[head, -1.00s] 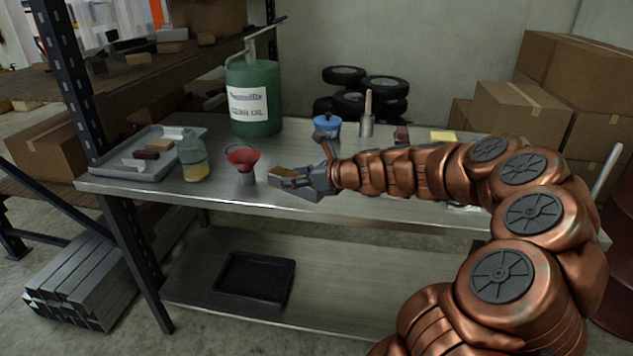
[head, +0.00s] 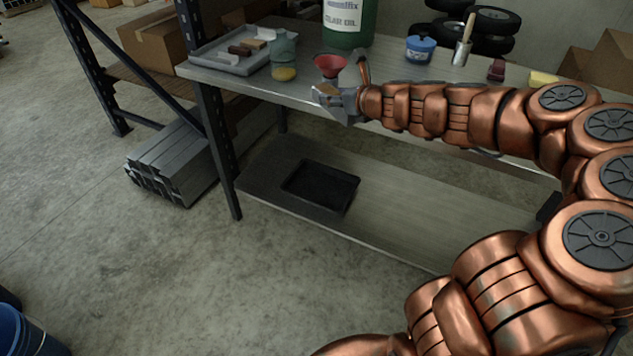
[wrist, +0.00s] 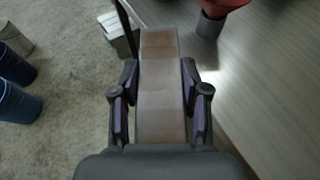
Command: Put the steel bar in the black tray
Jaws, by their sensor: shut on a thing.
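The steel bar (wrist: 160,70) is a flat, grey-brown length pointing away from my gripper in the wrist view. My gripper (wrist: 160,95) is shut on it, one finger against each side. In the head view my gripper (head: 337,101) is at the front edge of the metal table, just in front of the red funnel, with the bar (head: 325,90) small and partly hidden by the fingers. The black tray (head: 320,188) lies empty on the lower shelf, below my gripper and slightly to the left. The tray does not show in the wrist view.
The tabletop edge (head: 285,98) overhangs the lower shelf (head: 400,222). A red funnel (head: 330,66), a bottle (head: 284,58) and a grey tray (head: 222,62) stand near the edge. A shelf post (head: 212,130) is left of the black tray. The shelf around that tray is clear.

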